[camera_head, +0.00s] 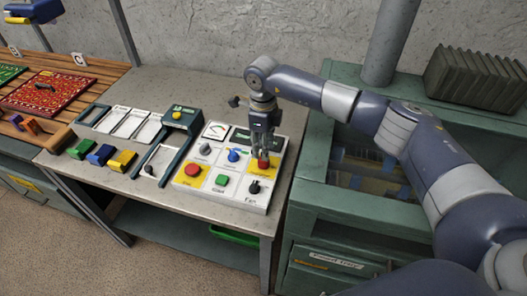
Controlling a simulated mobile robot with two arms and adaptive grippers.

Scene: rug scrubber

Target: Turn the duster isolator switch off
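A white control panel (238,194) lies on the grey bench, with several knobs and buttons. At its upper right, a red rotary knob (263,163) sits on a yellow plate; it appears to be the duster isolator switch, though its label is too small to read. My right gripper (262,153) points down at this knob, its fingertips at or around it. The fingers partly hide the knob, so its setting and any firm grip are unclear.
Other controls sit close by: a blue knob (233,155), a black knob (254,187), a green button (221,180) and a red button (193,170). A dark green holder (181,119) stands left of the panel. A green cabinet (314,184) stands to the right.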

